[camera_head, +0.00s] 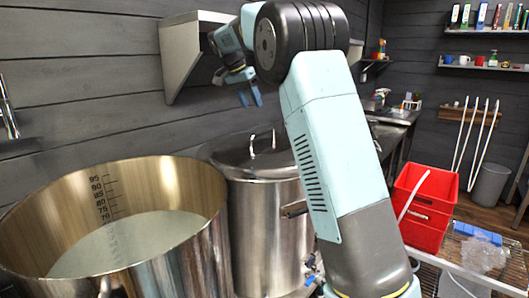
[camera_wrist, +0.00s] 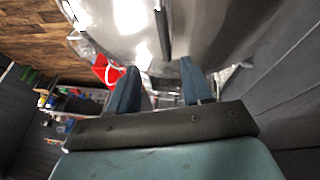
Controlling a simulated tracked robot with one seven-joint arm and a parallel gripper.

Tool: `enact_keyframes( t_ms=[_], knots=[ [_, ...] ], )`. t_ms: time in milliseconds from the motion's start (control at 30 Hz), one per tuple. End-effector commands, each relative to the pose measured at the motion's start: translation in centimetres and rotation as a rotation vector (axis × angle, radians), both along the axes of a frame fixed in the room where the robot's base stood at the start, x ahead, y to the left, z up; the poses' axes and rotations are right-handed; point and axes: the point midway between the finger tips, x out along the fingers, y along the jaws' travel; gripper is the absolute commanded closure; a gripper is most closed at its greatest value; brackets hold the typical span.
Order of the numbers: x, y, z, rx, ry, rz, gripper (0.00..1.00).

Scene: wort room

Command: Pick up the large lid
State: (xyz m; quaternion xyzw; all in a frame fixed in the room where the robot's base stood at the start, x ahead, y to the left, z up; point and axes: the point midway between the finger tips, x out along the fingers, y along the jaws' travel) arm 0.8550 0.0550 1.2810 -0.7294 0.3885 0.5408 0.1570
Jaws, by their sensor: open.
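The large lid (camera_head: 235,156) is a shiny metal disc with a loop handle (camera_head: 262,143) on top, resting on a tall steel pot (camera_head: 262,225). In the head view it is in the middle, partly hidden at the right by my arm. My gripper (camera_head: 250,97) is above the lid, a little left of its handle, apart from it. The gripper is open and empty; its two blue fingers show in the wrist view (camera_wrist: 160,88). In that view the shiny lid (camera_wrist: 205,25) fills the top, with a dark bar, apparently its handle (camera_wrist: 163,30), beyond the fingers.
A large open pot (camera_head: 190,200) with a pale content and inner scale stands at the left. A wall shelf (camera_head: 185,50) hangs behind my gripper. A red crate (camera_head: 422,215) stands at the right on a rack (camera_head: 510,270). A grey bin (camera_head: 490,185) is at the far right.

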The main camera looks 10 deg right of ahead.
Motion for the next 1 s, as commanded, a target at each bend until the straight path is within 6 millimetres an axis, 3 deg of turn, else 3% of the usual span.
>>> enact_keyframes(
  t_ms=[233, 600, 1000],
  knots=[
    [1.0, -0.1, -1.6, -0.012, -0.001, -0.020, 0.50],
    [1.6, -2.5, -7.0, -0.011, -0.001, -0.018, 0.50],
    [1.9, -3.5, -9.2, -0.011, -0.001, -0.017, 0.50]
  ],
)
